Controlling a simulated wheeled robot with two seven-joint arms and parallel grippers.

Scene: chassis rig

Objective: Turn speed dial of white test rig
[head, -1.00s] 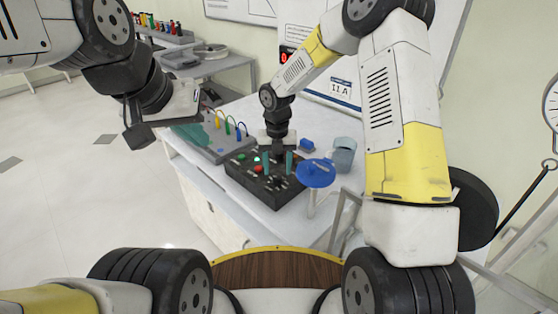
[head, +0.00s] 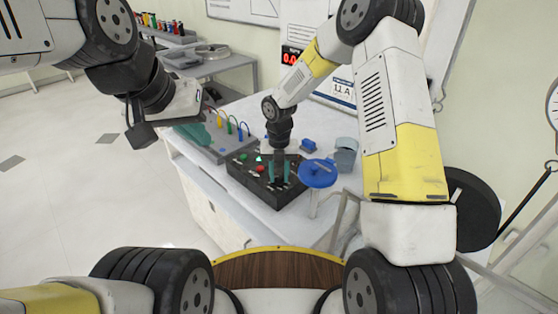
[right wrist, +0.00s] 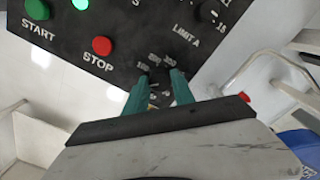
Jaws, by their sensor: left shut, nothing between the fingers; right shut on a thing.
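A black control box (head: 245,178) lies on the white bench, with a green START button (right wrist: 38,9), a red STOP button (right wrist: 102,46) and a LIMIT A knob (right wrist: 208,11). My right gripper (head: 279,174) reaches down to the box. In the right wrist view its teal fingers (right wrist: 160,78) are closed around a small dark dial (right wrist: 157,76) ringed by printed numbers. The fingers hide much of the dial, so its pointer cannot be read. My left gripper (head: 140,134) is shut and empty, raised at the left, away from the box.
A grey panel with coloured cables (head: 222,142) lies behind left. A red digital display (head: 291,57) is on the back wall.

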